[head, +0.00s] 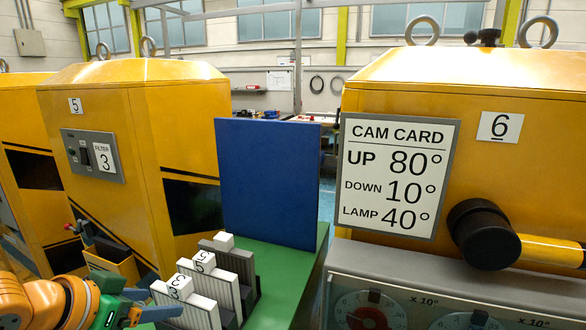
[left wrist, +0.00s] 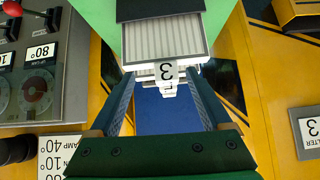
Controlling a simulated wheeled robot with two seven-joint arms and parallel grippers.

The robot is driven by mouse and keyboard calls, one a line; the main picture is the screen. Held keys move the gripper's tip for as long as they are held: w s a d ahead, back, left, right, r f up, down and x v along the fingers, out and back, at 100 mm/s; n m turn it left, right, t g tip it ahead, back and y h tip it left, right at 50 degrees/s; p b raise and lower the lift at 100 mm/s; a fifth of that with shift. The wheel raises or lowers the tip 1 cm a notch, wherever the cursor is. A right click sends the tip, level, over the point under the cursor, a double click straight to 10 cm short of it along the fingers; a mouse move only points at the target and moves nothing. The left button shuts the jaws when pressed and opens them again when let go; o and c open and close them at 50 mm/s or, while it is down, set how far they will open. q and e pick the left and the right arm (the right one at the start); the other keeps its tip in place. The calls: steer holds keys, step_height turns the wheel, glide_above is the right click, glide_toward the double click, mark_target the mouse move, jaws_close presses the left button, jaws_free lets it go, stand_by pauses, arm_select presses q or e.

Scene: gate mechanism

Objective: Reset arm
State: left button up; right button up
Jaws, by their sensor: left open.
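My left gripper (head: 150,307) is at the lower left of the head view, in front of a row of ribbed grey-white filter blocks. In the left wrist view the gripper (left wrist: 160,80) is open, its two blue fingers apart. The nearest filter block (head: 185,295) has a tab marked 3; it also shows just beyond the fingertips in the left wrist view (left wrist: 162,38). I cannot tell whether a finger touches it. Behind it stand a middle filter block (head: 212,281) and a back filter block (head: 236,262). My right gripper is not in view.
The blocks stand on a green table (head: 283,262) with an upright blue panel (head: 268,185). Yellow cabinet 5 (head: 190,110) carries a FILTER 3 plate (head: 102,158). Yellow cabinet 6 (head: 510,190) carries the cam card (head: 398,175), a black hub with a yellow bar (head: 485,235), and dials below.

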arm_select(q)
steer(key=s+d+f+g, duration=0.1)
steer(key=s+d+f, duration=0.2)
steer(key=f, duration=0.6)
steer(key=s+d+f+g, duration=0.1)
steer(key=s+d+f, duration=0.25)
steer(key=f, duration=0.65)
steer(key=s+f+n+g+y, duration=0.25)
steer(key=s+f, duration=0.55)
steer(key=s, duration=0.5)
step_height(320, 180, down, 16)
steer(key=g, duration=0.2)
steer(key=s+a+f+g, duration=0.1)
steer(key=s+a+f, duration=0.1)
steer(key=s+f, duration=0.9)
steer(key=shift+s+m, duration=0.35)
steer(key=shift+s, duration=0.85)
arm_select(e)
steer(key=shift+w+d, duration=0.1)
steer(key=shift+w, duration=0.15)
